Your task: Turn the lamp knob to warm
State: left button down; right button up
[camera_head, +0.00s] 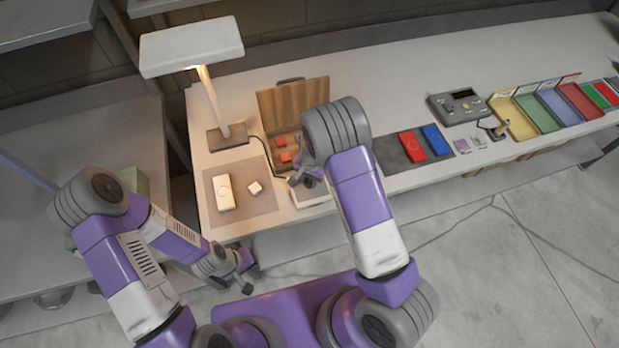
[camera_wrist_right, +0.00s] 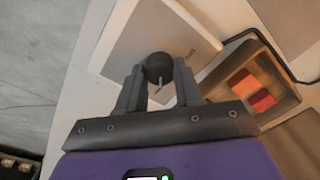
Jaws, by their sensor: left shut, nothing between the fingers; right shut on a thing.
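The dark round lamp knob (camera_wrist_right: 159,66) stands on a white control box (camera_wrist_right: 130,45) in the right wrist view. A pale line on the knob points toward my palm. My right gripper (camera_wrist_right: 160,78) has its fingers on either side of the knob, shut on it. In the head view the box (camera_head: 312,196) lies at the table's front edge, and my right gripper (camera_head: 303,181) partly hides it; the knob is not clear there. The desk lamp (camera_head: 192,46) is lit with a warm glow under its white head. My left gripper (camera_head: 243,274) is shut and empty, low before the table.
A wooden case (camera_head: 292,100) with red blocks stands open behind the box. A grey mat (camera_head: 240,206) with a white device (camera_head: 223,191) lies to the left. Red (camera_head: 411,147) and blue (camera_head: 436,140) devices and coloured trays (camera_head: 515,115) are to the right.

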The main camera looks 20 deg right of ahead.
aim_at(311, 182)
dwell(0.3)
jog(key=o, duration=1)
jog(key=shift+o, duration=0.2)
notch_tip(311, 182, up, 8)
jog(key=shift+s+d+f, duration=0.1)
jog(key=shift+s+f, duration=0.05)
jog(key=shift+f, duration=0.05)
